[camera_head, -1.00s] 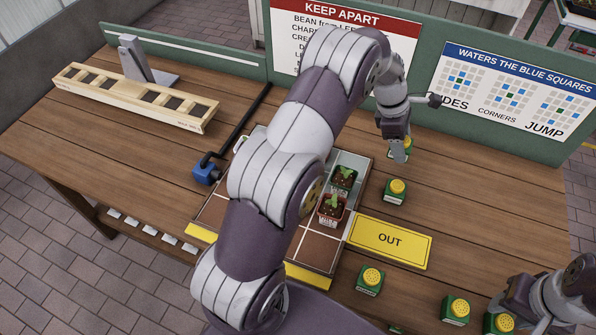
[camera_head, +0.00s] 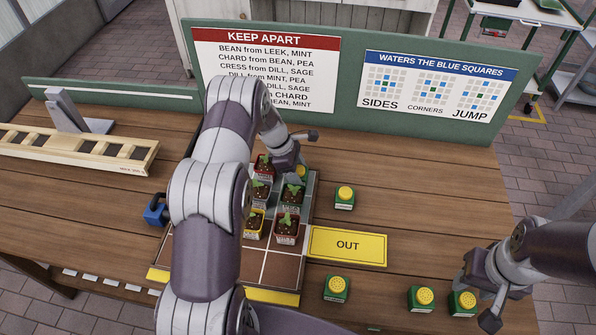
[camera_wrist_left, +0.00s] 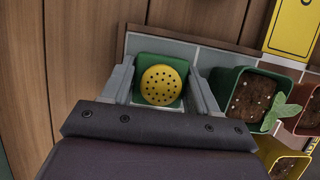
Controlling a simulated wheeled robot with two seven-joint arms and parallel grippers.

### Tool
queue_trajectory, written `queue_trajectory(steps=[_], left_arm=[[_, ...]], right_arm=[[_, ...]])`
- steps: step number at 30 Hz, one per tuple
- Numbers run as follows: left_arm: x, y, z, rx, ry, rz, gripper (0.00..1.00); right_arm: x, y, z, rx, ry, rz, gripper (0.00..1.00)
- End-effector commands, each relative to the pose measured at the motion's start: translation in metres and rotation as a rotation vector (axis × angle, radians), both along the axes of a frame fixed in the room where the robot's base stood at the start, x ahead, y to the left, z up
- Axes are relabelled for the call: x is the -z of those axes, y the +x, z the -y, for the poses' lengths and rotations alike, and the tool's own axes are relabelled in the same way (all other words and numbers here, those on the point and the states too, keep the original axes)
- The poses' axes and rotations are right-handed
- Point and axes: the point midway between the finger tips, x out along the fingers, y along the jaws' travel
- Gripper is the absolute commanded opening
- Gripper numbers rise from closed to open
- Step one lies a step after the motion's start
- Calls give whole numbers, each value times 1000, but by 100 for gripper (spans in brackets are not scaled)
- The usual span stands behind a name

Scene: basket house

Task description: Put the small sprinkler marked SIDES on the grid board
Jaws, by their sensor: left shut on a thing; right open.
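My left gripper (camera_head: 299,174) is shut on a small green sprinkler with a yellow perforated top (camera_wrist_left: 160,86). In the wrist view it sits between the two fingers, over a grey tile at the edge of the grid board (camera_head: 283,268). In the head view this is the board's far right corner, and the sprinkler's yellow top (camera_head: 303,171) shows beside the fingers. Its marking is not legible, and I cannot tell whether it touches the board. My right gripper (camera_head: 489,312) is open and empty at the lower right, close to another sprinkler (camera_head: 462,303).
Several potted seedlings (camera_head: 287,227) stand on the board, one close beside the left fingers in the wrist view (camera_wrist_left: 247,97). More sprinklers (camera_head: 344,198) stand on the table right of the board. A yellow OUT plate (camera_head: 347,246) adjoins it. A wooden rack (camera_head: 75,147) lies left.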

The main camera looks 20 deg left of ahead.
Motion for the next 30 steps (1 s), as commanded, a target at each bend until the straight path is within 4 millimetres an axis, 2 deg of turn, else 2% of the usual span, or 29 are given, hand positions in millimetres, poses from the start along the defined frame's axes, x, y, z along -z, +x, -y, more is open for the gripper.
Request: queue_trajectory(steps=[3, 4, 6, 13, 17, 20, 27, 30], left_arm=[[4, 0, 0, 0, 0, 0, 25], [4, 0, 0, 0, 0, 0, 66], [3, 0, 0, 0, 0, 0, 85], [3, 0, 0, 0, 0, 0, 85], [-5, 0, -2, -1, 0, 2, 85], [-23, -2, -10, -2, 1, 3, 85], [-82, -8, -34, -1, 2, 2, 85], [-101, -10, -40, -2, 0, 0, 85]], right_arm=[[3, 0, 0, 0, 0, 0, 43], [3, 0, 0, 0, 0, 0, 43], [2, 0, 0, 0, 0, 0, 43], [2, 0, 0, 0, 0, 0, 43], [1, 0, 0, 0, 0, 0, 43], [6, 0, 0, 0, 0, 0, 43], [15, 0, 0, 0, 0, 0, 43], [10, 0, 0, 0, 0, 0, 43]])
